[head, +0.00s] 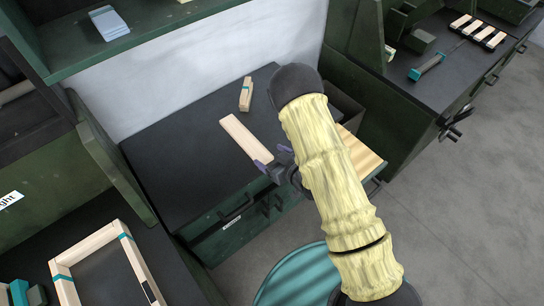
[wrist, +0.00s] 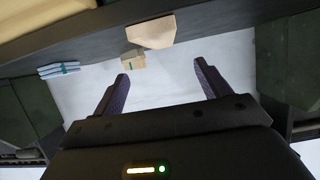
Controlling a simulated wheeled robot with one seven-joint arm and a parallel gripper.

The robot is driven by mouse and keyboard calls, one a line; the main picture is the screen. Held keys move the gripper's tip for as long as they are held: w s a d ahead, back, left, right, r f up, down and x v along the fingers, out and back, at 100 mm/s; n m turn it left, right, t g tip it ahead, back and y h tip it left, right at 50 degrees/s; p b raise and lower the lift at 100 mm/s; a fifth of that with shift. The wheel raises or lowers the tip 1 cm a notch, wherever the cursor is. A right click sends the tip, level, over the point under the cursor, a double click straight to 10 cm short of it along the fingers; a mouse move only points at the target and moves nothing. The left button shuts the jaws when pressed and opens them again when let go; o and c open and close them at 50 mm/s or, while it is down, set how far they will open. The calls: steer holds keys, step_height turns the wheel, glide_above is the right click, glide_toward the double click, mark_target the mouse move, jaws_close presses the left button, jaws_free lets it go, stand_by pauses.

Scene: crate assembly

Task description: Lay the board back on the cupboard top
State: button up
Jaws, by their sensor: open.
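The board (head: 246,138) is a pale, flat wooden strip. In the head view it appears to lie flat on the dark cupboard top (head: 180,150), with its near end close to the front edge. My gripper (head: 272,159) is at that near end, its fingers apart. In the wrist view my gripper (wrist: 162,86) is open with nothing between the fingers. The board's end (wrist: 152,32) shows beyond the fingertips there, apart from them. In the head view my forearm and wrist hide part of the cupboard's right side.
A small banded wood bundle (head: 246,94) stands farther back on the cupboard top. A pale slatted wooden surface (head: 360,155) shows behind my arm. A wooden frame (head: 88,243) lies at lower left. A teal round top (head: 290,275) stands in front. The cupboard top's left part is clear.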

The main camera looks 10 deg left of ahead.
stand_by(0.5)
steer(key=w+d+r+m+h, duration=0.1)
steer(key=d+r+m+h, duration=0.25)
steer(key=d+r, duration=0.35)
steer(key=w+d+r+m+h, duration=0.15)
steer(key=d+r+h, duration=0.35)
steer(key=d, duration=0.5)
steer(key=s+d+r+m+g+h, duration=0.1)
steer(key=s+d+r+m+g, duration=0.1)
steer(key=s, duration=0.5)
steer(key=s+d+r+m+g, duration=0.2)
steer(key=s+d+r+g, duration=0.2)
steer(key=s+d+r, duration=0.2)
steer(key=shift+s+m+h, duration=0.35)
steer(key=shift+s+m, duration=0.05)
steer(key=shift+s, duration=0.85)
steer(key=shift+o, duration=0.4)
steer(key=shift+d+r, duration=0.1)
